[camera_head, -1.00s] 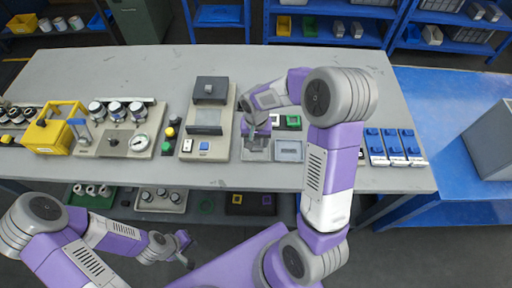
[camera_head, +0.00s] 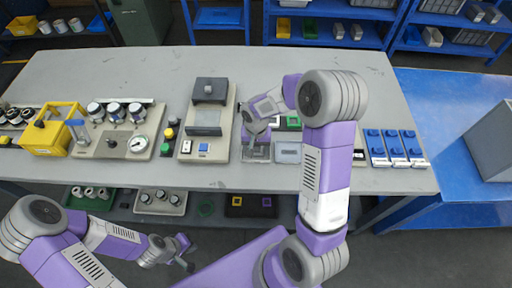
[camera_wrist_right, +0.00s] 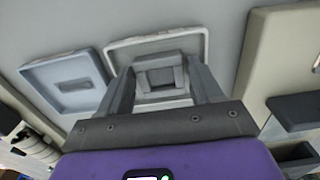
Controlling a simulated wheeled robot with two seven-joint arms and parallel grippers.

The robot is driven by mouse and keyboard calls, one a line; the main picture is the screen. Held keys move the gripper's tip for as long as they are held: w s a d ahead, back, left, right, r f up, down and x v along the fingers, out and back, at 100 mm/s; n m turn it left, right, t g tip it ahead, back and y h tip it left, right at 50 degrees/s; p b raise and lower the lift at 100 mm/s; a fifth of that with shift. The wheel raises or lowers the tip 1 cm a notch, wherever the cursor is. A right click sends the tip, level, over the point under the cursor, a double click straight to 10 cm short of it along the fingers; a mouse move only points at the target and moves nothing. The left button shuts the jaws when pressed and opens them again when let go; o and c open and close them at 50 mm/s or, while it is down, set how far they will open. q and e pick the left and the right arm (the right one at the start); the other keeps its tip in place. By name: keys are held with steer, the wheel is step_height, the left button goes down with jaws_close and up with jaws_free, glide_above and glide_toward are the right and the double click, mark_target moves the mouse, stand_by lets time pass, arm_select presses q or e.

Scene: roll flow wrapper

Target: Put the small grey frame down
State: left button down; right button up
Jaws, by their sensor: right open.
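The small grey frame (camera_wrist_right: 160,75) is a dark grey square piece with a recessed middle. In the right wrist view it lies in a shallow light-grey tray (camera_wrist_right: 196,42), between the spread fingers of my right gripper (camera_wrist_right: 162,88). The fingers look apart from it on both sides. In the head view my right gripper (camera_head: 254,138) is low over that tray (camera_head: 256,157) and hides most of what lies in it. My left gripper (camera_head: 187,254) hangs in front of the table, away from the frame; its fingers are too small to read.
A second grey tray (camera_head: 288,153) stands beside the first. A machine with a dark clear cover (camera_head: 206,120) stands close on the left. The back of the table is clear.

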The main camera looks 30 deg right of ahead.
step_height(320, 180, up, 12)
steer(key=p, duration=0.3)
steer(key=shift+r, duration=0.2)
stand_by(0.4)
